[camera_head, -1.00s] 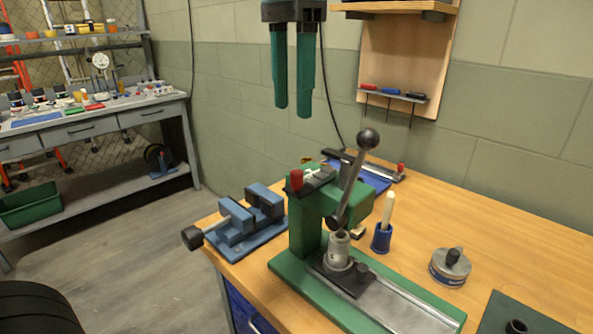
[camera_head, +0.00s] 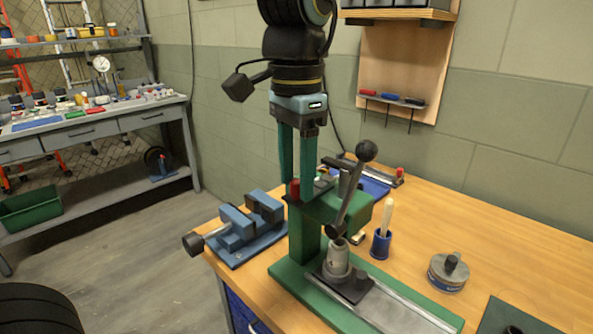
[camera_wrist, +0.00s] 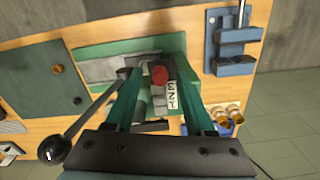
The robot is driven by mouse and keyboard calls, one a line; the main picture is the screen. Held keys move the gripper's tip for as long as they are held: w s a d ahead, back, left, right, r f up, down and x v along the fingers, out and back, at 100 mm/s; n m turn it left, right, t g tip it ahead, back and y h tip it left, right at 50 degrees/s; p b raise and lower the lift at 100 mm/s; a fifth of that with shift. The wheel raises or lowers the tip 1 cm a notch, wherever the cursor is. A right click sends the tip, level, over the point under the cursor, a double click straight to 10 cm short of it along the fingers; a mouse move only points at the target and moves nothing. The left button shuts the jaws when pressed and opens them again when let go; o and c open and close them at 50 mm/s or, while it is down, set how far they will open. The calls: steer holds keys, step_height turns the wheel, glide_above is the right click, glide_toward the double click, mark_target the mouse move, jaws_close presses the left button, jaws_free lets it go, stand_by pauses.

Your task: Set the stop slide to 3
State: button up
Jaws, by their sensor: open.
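The green press (camera_head: 308,215) stands on the wooden bench. A red knob (camera_head: 294,188) sits on its top and appears to belong to the stop slide; the knob also shows in the wrist view (camera_wrist: 159,76). A white plate with black numerals (camera_wrist: 171,95) lies beside the knob; I cannot tell which numeral the slide is at. My gripper (camera_head: 297,180) points down over the press top, open, with its green fingers on either side of the knob. In the wrist view the knob is between the fingertips; contact cannot be told.
The press lever with a black ball (camera_head: 366,151) rises close to the right of my fingers. A blue vise (camera_head: 245,228) is left; a blue holder (camera_head: 381,245) and a round tin (camera_head: 449,270) are right. The bench's right rear is clear.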

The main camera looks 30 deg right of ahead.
jaws_close()
stand_by(0.4)
stand_by(1.0)
